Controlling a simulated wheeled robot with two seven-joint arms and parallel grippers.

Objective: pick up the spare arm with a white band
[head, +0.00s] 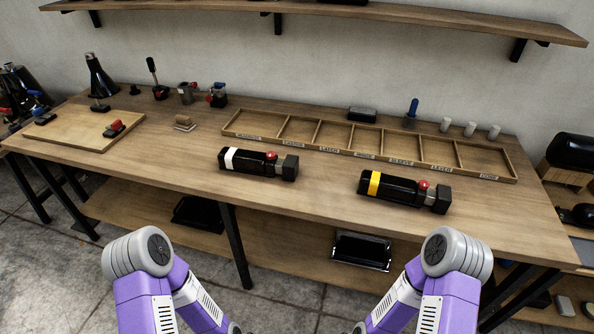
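The spare arm with a white band (246,161) is a black, thick cylinder lying on the wooden workbench, left of the middle. Its white band is near its left end, and a red knob and a dark square block are at its right end. A similar black spare arm with a yellow band (393,189) lies to its right, also with a red knob and square block. Both rest on the bench in front of the divided tray. My two purple and grey arms are bent at the bottom of the head view. Both grippers are outside the picture.
A long, shallow wooden tray (231,132) with several labelled, empty-looking compartments lies behind the spare arms. A wooden board (75,128) with small parts is at the left. Small tools stand along the back. The bench front (300,200) is clear around both spare arms. A shelf hangs above.

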